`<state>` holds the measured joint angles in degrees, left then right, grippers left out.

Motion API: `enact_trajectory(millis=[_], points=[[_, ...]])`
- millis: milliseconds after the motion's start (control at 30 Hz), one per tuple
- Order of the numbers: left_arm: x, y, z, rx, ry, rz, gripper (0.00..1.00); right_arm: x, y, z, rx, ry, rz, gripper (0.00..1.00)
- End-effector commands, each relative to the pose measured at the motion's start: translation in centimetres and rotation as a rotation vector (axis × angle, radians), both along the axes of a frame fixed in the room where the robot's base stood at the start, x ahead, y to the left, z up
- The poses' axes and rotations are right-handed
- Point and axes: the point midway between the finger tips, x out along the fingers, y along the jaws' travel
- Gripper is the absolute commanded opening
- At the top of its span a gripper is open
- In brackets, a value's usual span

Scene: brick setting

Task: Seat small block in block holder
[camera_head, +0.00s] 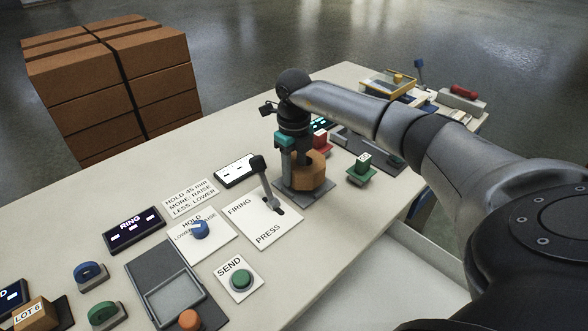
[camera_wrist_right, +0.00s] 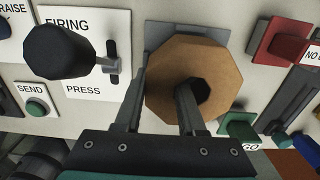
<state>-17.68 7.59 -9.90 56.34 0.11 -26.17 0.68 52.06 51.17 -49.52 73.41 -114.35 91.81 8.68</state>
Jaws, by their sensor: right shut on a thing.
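A brown octagonal block (camera_head: 312,168) with a dark hole in its middle is at a grey square plate (camera_head: 296,197) beside the lever panel. In the right wrist view the block (camera_wrist_right: 222,70) fills the centre, with the grey plate (camera_wrist_right: 160,35) behind it. My right gripper (camera_head: 298,158) points down and is shut on the block's wall, one finger at its outer left side and the other at the hole. I cannot tell whether the block rests on the plate or is slightly above it. A small brown block marked LOT 6 (camera_head: 36,315) sits at a dark base at lower left. My left gripper is not in view.
A black-knobbed lever (camera_head: 260,172) stands close left of my right gripper. A red block (camera_head: 322,142) and green block (camera_head: 361,165) stand close right. Knobs, buttons and a tray frame (camera_head: 172,294) fill the table's front left. Stacked bricks (camera_head: 110,80) stand behind.

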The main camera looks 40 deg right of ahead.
Motion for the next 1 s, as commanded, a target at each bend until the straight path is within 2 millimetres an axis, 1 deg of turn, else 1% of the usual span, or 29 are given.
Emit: enact_trajectory(millis=[567, 1000], points=[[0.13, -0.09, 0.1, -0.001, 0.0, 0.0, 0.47, 0.05, -0.02, 0.0, 0.0, -0.002, -0.001, 0.0], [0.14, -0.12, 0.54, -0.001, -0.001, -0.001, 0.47, 0.03, -0.01, -0.01, 0.0, -0.001, -0.001, 0.0]])
